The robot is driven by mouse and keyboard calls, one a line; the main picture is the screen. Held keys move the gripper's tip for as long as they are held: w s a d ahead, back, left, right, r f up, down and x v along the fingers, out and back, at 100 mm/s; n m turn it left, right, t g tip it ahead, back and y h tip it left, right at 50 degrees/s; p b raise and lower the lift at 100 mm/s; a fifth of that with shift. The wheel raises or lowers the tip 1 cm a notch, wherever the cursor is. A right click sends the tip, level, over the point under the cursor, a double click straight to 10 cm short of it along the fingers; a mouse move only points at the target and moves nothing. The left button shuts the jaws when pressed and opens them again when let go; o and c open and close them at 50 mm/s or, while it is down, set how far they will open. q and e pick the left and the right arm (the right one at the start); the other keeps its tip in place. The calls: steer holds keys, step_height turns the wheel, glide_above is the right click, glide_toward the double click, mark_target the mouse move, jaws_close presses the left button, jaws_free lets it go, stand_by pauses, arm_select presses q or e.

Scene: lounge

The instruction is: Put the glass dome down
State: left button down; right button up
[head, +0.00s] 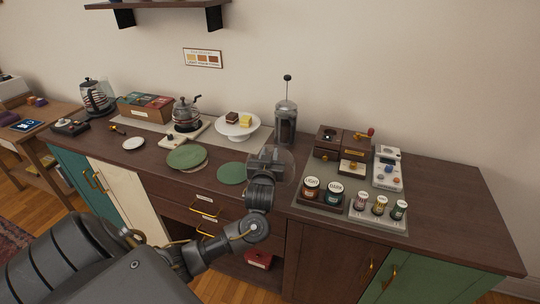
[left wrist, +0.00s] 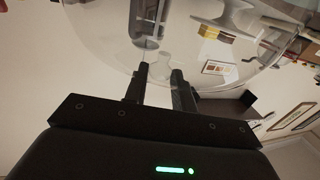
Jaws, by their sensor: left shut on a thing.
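The clear glass dome (head: 287,165) is over the counter front, right of the rear green plate. It is faint in the head view and fills the upper part of the left wrist view (left wrist: 108,42). My left gripper (head: 267,160) is shut on it; in the left wrist view the two fingers (left wrist: 160,75) come together at the glass, and the exact grip point is hard to make out. I cannot tell whether the rim touches the counter. A white cake stand (head: 238,135) with a brown and a yellow cake piece stands uncovered behind and left. My right gripper is not in view.
A French press (head: 286,122) stands close behind the dome. Green plates (head: 187,158) (head: 231,174) lie to its left. A grey mat (head: 332,204) with jars, a wooden grinder (head: 328,140) and a white device (head: 387,168) lies right. The counter's far right (head: 450,205) is bare.

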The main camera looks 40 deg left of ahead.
arm_select(q)
steer(key=shift+f, duration=0.2)
steer(key=shift+f, duration=0.3)
steer(key=c, duration=1.1)
jaws_free()
steer(key=shift+c, duration=0.2)
steer(key=shift+r, duration=0.25)
steer(key=v, duration=1.2)
steer(key=shift+b, duration=0.3)
steer(key=shift+s, duration=0.1)
